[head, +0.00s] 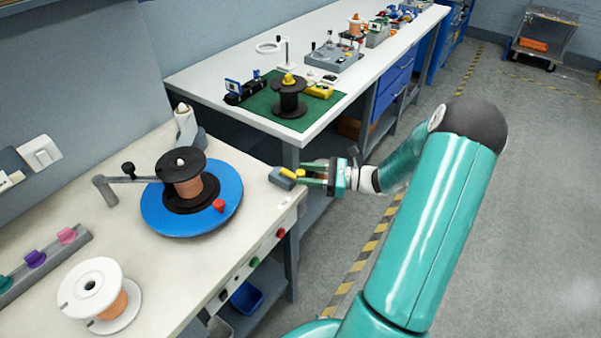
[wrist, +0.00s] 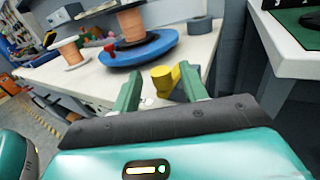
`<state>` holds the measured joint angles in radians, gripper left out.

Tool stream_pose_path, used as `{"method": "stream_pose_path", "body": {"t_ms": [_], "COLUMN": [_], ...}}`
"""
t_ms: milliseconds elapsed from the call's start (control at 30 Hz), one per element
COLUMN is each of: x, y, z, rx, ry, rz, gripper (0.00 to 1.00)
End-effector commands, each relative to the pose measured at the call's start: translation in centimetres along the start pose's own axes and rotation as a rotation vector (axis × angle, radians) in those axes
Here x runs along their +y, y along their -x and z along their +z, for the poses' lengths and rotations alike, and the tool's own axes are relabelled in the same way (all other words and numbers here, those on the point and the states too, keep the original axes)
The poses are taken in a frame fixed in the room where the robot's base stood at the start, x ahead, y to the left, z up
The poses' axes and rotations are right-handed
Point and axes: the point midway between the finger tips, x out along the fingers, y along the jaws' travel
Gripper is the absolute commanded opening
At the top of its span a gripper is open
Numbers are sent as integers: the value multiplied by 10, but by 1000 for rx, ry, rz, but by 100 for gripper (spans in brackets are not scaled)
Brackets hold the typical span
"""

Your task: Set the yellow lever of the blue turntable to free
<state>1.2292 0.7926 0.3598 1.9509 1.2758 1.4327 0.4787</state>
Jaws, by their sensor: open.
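The blue turntable (head: 152,217) lies on the near bench and carries a black spool wound with copper wire (head: 188,188). It also shows in the wrist view (wrist: 140,58). The yellow lever (head: 291,173) sits on a small blue-grey block (head: 281,178) at the bench's right edge. In the wrist view the lever (wrist: 165,79) is a stubby yellow cylinder. My gripper (head: 303,174) is open, pointing left at the lever. Its green fingertips (wrist: 160,72) appear on either side of the lever, with a visible gap. I cannot tell whether either finger touches it.
A red knob (head: 219,205) stands on the turntable's rim. A white spool (head: 92,288) and a rack of coloured clips (head: 40,262) are on the near bench. A second bench with a green mat (head: 262,103) stands behind.

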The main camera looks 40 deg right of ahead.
Motion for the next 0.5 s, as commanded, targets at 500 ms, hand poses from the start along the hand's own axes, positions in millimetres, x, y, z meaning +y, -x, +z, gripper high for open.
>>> {"method": "stream_pose_path", "body": {"t_ms": [500], "x": [-2], "y": [-22], "z": [0], "rx": [0], "ry": [1], "rz": [0], "gripper": [42]}}
